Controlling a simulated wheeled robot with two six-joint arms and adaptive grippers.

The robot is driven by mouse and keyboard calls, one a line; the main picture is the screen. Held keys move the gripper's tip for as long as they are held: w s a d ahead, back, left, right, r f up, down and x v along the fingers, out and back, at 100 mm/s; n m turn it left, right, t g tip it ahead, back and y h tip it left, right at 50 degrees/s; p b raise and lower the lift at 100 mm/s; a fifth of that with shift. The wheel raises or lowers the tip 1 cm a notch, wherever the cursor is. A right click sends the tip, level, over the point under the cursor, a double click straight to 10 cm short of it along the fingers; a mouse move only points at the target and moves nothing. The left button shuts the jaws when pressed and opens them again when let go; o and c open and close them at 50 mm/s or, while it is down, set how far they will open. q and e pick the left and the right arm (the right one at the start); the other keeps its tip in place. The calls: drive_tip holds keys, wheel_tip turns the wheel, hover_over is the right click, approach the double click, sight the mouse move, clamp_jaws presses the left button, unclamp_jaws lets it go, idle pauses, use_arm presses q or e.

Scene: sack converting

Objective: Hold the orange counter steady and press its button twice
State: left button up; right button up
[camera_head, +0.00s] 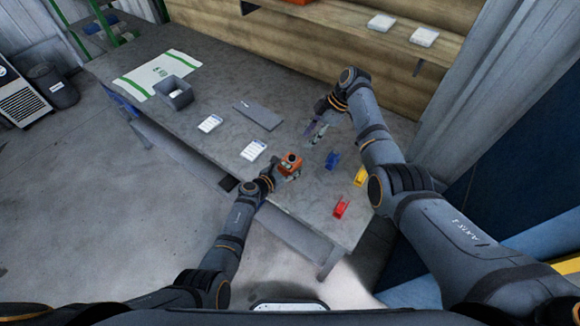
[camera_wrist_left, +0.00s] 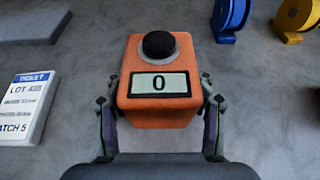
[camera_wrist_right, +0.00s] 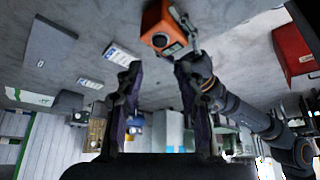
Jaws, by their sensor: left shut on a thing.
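The orange counter (camera_head: 291,163) stands on the grey table near its front edge. In the left wrist view the counter (camera_wrist_left: 160,97) has a black round button (camera_wrist_left: 158,44) on top and a display reading 0. My left gripper (camera_wrist_left: 160,118) is shut on the counter, one finger at each side. My right gripper (camera_head: 315,132) hangs above the table, behind and right of the counter, apart from it. In the right wrist view my right gripper (camera_wrist_right: 155,75) is open and empty, and the counter (camera_wrist_right: 166,32) shows beyond its fingers.
A blue tape dispenser (camera_head: 332,160), a yellow one (camera_head: 360,176) and a red one (camera_head: 341,207) stand right of the counter. Ticket cards (camera_head: 253,150), a dark grey slab (camera_head: 258,115) and a grey open box (camera_head: 174,92) lie to the left. A wooden shelf (camera_head: 345,22) is behind.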

drive_tip(key=shift+c, duration=0.2)
clamp_jaws()
idle(1.2)
